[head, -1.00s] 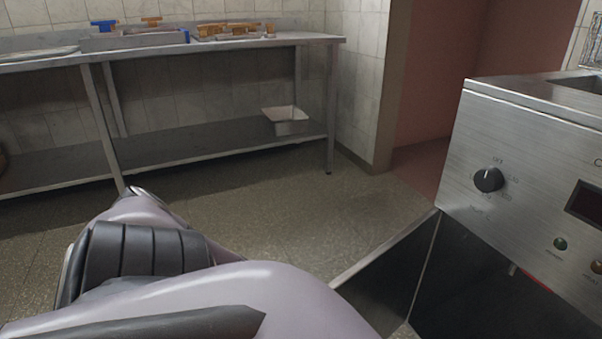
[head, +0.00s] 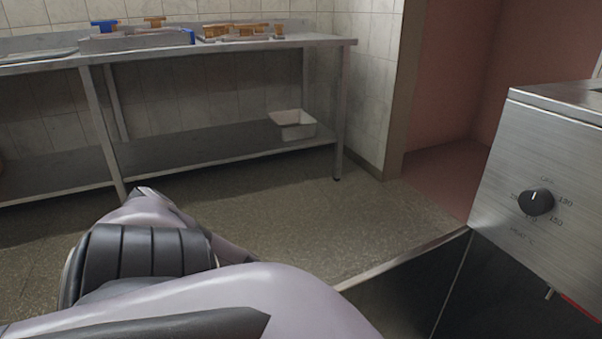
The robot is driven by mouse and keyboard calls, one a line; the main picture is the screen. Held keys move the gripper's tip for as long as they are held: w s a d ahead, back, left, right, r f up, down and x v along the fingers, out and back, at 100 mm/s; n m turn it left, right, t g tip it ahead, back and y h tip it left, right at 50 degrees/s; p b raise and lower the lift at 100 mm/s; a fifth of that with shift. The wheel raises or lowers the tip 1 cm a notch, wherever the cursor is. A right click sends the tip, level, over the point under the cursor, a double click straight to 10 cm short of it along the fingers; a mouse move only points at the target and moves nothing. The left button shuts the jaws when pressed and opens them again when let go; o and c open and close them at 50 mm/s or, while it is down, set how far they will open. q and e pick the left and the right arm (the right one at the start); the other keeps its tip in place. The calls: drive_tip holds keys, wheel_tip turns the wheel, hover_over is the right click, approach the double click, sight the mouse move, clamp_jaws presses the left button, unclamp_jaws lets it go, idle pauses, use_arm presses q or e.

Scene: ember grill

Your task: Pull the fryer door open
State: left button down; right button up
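The fryer (head: 550,140) stands at the right edge, with a steel front panel and a black round knob (head: 536,201). Below the panel its cabinet is open and dark inside. The fryer door (head: 392,292) stands swung out to the left from the cabinet, its top edge running toward my arm. The lower part of the door is cut off by the frame and partly hidden by my arm. My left arm comes in from the lower left, but its gripper does not show. My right gripper is not in view either.
A steel table (head: 230,48) with a lower shelf stands along the back wall. Blue and orange-brown handled items lie on top, and a white bin (head: 292,124) sits on the shelf. A doorway (head: 450,100) opens behind the fryer. The floor between table and door is clear.

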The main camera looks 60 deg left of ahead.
use_arm(q)
drive_tip(key=shift+a, duration=0.2)
idle(0.4)
drive_tip(key=c, duration=1.3)
unclamp_jaws()
drive_tip(key=v, duration=0.7)
drive_tip(key=shift+b, duration=0.3)
drive_tip(key=shift+a, duration=0.1)
